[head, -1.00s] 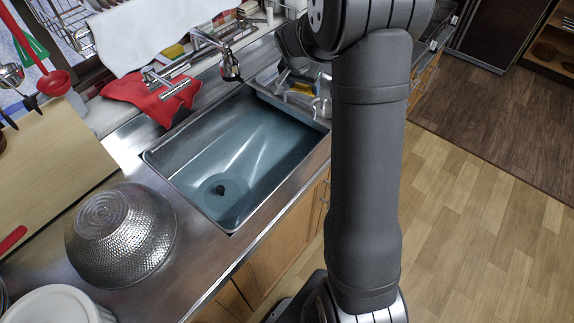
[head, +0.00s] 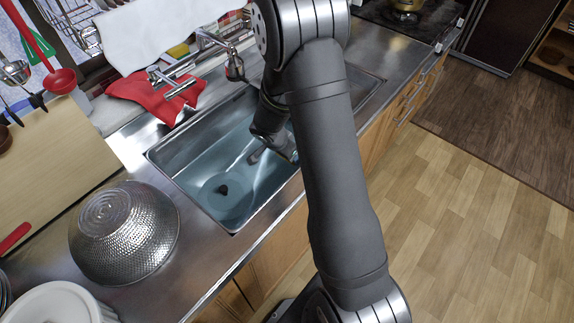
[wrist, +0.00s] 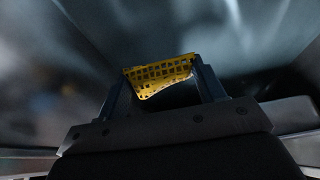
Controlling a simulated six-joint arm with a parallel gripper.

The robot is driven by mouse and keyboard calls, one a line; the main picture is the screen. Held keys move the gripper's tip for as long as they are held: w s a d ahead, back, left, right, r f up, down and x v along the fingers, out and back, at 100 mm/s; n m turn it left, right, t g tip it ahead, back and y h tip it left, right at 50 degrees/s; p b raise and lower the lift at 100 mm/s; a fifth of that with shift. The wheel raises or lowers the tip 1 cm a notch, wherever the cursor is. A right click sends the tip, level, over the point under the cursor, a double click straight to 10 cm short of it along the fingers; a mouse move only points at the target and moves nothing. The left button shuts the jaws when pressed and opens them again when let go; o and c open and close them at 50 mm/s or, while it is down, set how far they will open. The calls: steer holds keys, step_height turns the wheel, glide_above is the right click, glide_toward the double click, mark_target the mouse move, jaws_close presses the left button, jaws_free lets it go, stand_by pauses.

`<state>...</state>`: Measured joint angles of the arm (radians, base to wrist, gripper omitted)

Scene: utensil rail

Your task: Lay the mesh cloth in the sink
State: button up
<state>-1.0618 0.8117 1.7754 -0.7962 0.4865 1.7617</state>
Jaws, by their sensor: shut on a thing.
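The yellow mesh cloth (wrist: 160,72) is between the fingers of my gripper (wrist: 160,80) in the wrist view. It spans the gap with a slightly drooping lower edge. My gripper is shut on it. In the head view my gripper (head: 256,156) reaches down inside the sink (head: 205,160), toward the right part of the basin. The cloth itself is hidden there behind my arm. The basin is steel with a dark drain at the lower left. I cannot tell whether the cloth touches the sink floor.
A faucet (head: 234,66) stands over the sink's back edge. A red cloth (head: 165,97) lies behind the sink. An upturned metal colander (head: 125,235) sits on the counter to the left, with a white bowl (head: 55,303) in front. The basin floor near the drain is clear.

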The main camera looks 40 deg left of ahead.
mark_target(286, 171)
steer(key=shift+f, duration=2.95)
steer(key=shift+f, duration=0.1)
steer(key=o, duration=0.9)
steer(key=v, duration=1.2)
steer(key=shift+w, duration=0.1)
steer(key=x, duration=1.2)
